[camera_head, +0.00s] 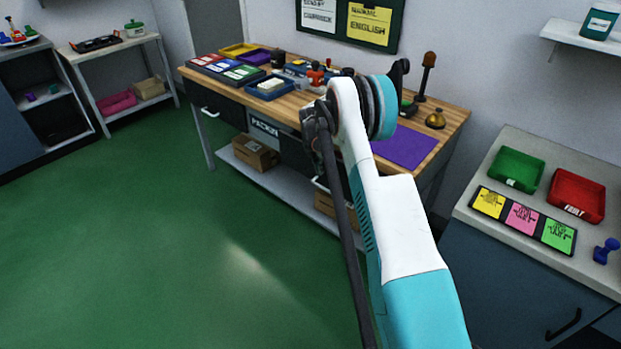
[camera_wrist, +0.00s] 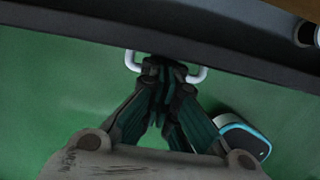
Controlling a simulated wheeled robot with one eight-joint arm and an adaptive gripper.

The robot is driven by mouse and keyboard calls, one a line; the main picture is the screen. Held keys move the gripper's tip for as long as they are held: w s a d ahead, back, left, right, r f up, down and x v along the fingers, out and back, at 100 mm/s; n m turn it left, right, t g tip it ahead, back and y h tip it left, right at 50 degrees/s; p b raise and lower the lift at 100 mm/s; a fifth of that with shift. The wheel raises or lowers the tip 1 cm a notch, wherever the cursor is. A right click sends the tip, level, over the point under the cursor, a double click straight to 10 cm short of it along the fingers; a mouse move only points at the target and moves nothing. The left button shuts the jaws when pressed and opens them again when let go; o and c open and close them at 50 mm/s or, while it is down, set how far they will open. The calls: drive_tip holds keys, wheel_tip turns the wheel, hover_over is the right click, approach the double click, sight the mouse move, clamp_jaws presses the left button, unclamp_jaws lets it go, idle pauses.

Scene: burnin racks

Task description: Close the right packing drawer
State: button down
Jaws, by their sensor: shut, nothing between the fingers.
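The right packing drawer (camera_head: 296,155) is a dark front under the right part of the wooden bench, partly hidden behind my arm. Its pale handle (camera_head: 319,185) shows just left of the arm. In the wrist view, the dark drawer front (camera_wrist: 80,42) runs across the top, with the white handle (camera_wrist: 200,75) below it. My gripper (camera_wrist: 165,72) is shut and empty, its fingertips at the middle of the handle and overlapping it in view. I cannot tell whether they touch it. How far the drawer stands out is unclear. My gripper cannot be made out in the head view.
The workbench (camera_head: 448,115) carries trays, tools and a purple mat (camera_head: 404,147). A lower shelf (camera_head: 240,164) holds cardboard boxes (camera_head: 255,152). A left drawer (camera_head: 215,103) is under the bench. A grey cabinet (camera_head: 515,270) stands at right. Green floor in front is clear.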

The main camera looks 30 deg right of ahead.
sight(330, 160)
drive_tip(key=shift+w+d, duration=0.3)
drive_tip(key=shift+d, duration=0.5)
drive_tip(key=shift+w+d, duration=0.3)
drive_tip(key=shift+d, duration=0.5)
drive_tip(key=shift+w+d, duration=0.3)
drive_tip(key=shift+d, duration=0.5)
